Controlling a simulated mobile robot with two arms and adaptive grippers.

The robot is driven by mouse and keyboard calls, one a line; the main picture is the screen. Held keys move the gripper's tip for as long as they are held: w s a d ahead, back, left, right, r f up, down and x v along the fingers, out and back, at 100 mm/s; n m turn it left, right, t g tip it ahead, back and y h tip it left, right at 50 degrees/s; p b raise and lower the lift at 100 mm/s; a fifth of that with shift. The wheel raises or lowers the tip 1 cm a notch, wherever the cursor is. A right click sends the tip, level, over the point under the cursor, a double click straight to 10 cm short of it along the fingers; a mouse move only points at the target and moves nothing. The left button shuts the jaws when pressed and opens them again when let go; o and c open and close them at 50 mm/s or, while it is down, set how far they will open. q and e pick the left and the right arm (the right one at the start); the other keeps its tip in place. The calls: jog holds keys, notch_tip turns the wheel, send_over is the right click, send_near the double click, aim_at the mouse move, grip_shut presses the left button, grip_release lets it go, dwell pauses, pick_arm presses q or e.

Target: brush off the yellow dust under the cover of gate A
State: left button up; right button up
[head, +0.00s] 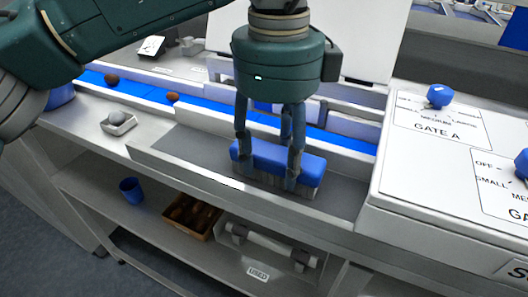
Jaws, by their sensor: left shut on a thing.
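My left gripper (270,165) comes down from the top middle of the head view. It is shut on a brush with a blue back (277,163) and pale bristles. The bristles are down at or just above the grey metal tray strip (190,150) in front of the belt; I cannot tell if they touch. The gate A panel (440,125) with its blue knob (439,96) is at the right. I cannot make out any yellow dust or an open cover; my gripper and arm hide part of the belt behind. My right gripper is not in view.
A blue belt (140,92) with brown dates (172,97) runs behind the strip. Another knob panel is at right.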

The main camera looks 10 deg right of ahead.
pick_arm(q)
jog(key=shift+w+a, duration=0.65)
jog(key=shift+a, duration=0.2)
jog(key=shift+w+a+r+b, duration=0.1)
jog(key=shift+w+a+b, duration=0.1)
jog(key=shift+w+a, duration=0.45)
jog(key=shift+w+a+b, duration=0.15)
jog(key=shift+w+a, duration=0.25)
jog(key=shift+a, duration=0.4)
jog(key=shift+w+a, duration=0.65)
jog(key=shift+a, duration=0.2)
jog(key=shift+w+a, duration=0.5)
jog(key=shift+a, duration=0.2)
jog(key=shift+w+a, duration=0.45)
jog(key=shift+a, duration=0.2)
jog(key=shift+d, duration=0.1)
notch_tip(320, 180, up, 12)
jog(key=p, duration=0.8)
